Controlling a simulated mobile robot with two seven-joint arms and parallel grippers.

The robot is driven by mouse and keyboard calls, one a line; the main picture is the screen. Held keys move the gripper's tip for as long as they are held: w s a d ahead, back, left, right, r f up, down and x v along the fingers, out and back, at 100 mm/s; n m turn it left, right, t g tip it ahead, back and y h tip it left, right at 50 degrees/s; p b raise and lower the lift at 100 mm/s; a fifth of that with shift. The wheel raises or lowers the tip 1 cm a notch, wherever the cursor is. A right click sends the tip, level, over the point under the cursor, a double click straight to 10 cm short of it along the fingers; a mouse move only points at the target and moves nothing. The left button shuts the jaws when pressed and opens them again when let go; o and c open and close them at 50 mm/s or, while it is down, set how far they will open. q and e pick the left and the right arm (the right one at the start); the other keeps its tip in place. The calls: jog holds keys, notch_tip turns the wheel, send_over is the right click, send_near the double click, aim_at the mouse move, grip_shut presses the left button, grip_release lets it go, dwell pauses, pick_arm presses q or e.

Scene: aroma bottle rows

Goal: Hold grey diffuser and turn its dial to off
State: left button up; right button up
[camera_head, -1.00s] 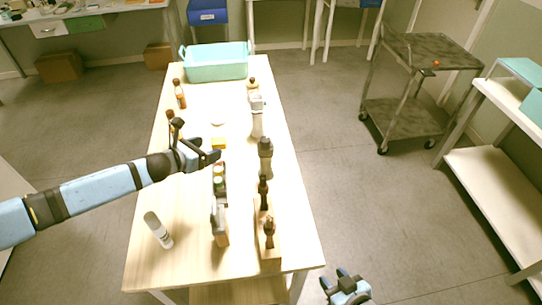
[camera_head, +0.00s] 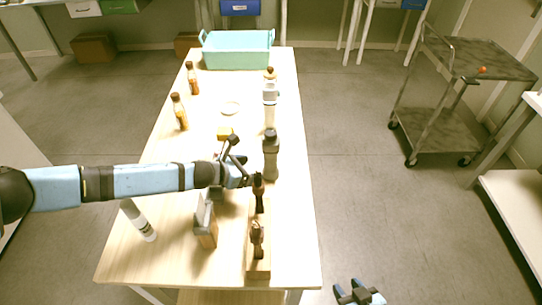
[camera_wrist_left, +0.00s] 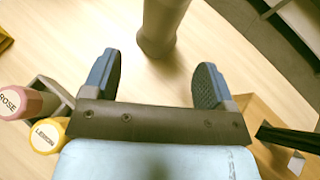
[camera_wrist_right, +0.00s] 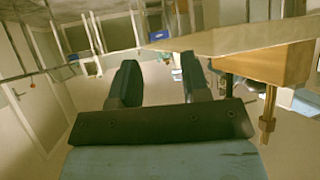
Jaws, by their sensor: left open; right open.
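The grey diffuser (camera_head: 271,160) stands upright on the wooden table, right of the middle, with a darker top. Its lower grey body (camera_wrist_left: 160,25) shows in the left wrist view, ahead of and between the finger directions; its top and dial are out of that view. My left gripper (camera_head: 243,170) is open and empty, just left of and nearer than the diffuser. Its spread fingers (camera_wrist_left: 158,75) show in the left wrist view and seem short of the body. My right gripper (camera_head: 360,290) is open and empty, off the table's near right side; its fingers (camera_wrist_right: 162,80) also show in its wrist view.
A wooden stand with dark bottles (camera_head: 257,240) is close on the near side. Bottles marked ROSE (camera_wrist_left: 15,102) and LEMON (camera_wrist_left: 47,135) stand left of the left gripper. A white-and-grey container (camera_head: 270,110) stands behind the diffuser. A teal bin (camera_head: 237,55) is at the far end.

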aim_at(265, 168)
pick_arm(q)
jog(key=b+x, duration=0.3)
jog(key=x, duration=0.3)
jog(key=shift+w+d+f, duration=0.1)
jog(key=shift+f, duration=0.1)
jog(key=shift+w+d+f+b, duration=0.25)
jog(key=shift+w+d+b, duration=0.15)
jog(key=shift+d+b, duration=0.2)
jog(key=shift+c, duration=0.3)
